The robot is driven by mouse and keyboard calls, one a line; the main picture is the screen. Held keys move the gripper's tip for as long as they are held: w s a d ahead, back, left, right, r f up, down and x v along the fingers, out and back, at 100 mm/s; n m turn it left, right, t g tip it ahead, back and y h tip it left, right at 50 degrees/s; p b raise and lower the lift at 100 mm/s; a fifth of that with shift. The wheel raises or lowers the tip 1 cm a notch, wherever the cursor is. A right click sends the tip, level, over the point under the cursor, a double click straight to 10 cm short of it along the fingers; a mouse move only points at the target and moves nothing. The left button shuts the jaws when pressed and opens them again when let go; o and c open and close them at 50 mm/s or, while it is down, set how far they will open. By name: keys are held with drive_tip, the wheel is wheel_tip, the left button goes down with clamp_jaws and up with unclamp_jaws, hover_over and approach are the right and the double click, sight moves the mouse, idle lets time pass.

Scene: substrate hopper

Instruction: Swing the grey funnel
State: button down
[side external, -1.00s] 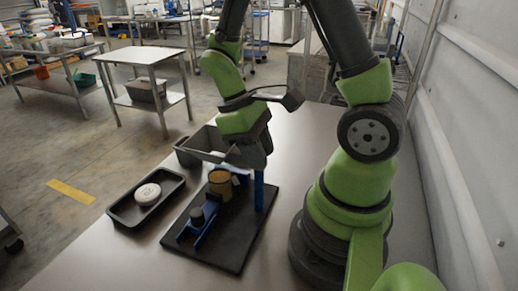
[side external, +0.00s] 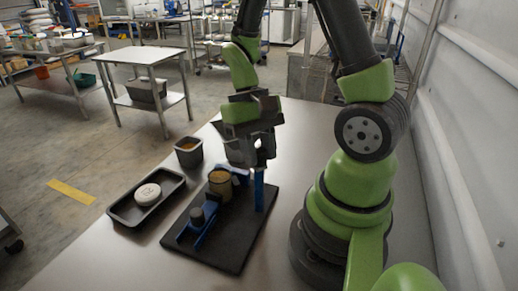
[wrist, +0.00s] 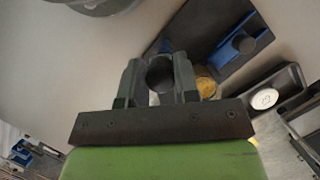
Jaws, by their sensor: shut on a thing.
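The grey funnel (side external: 236,152) shows in the side view just under my gripper, near the top of the blue post (side external: 259,190); my fingers hide part of it. In the wrist view my gripper (wrist: 160,82) has its two fingers closed around a dark round part. I take this to be part of the funnel, but its shape is not clear. A tan cup (side external: 220,184) stands on the black board (side external: 232,248) below and left of the funnel; it also shows in the wrist view (wrist: 206,84).
A blue fixture with a grey knob (side external: 197,216) sits at the board's front left. A black tray (side external: 125,214) with a white round piece (side external: 148,193) lies left of the board. A dark tub (side external: 188,152) with orange-brown contents stands behind. The table's front left is clear.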

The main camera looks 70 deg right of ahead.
drive_tip(key=m+t+y, duration=0.1)
drive_tip(key=m, duration=0.3)
drive_tip(key=shift+m, duration=0.4)
drive_tip(key=shift+m+t+y, duration=0.4)
drive_tip(key=shift+m+t, duration=0.7)
drive_tip(key=shift+m, duration=1.4)
drive_tip(key=c, duration=0.8)
unclamp_jaws()
drive_tip(key=shift+c, duration=0.2)
drive_tip(key=shift+r, duration=0.15)
drive_tip(key=v, duration=0.9)
drive_tip(key=shift+r, duration=0.3)
drive_tip(key=shift+d, duration=0.1)
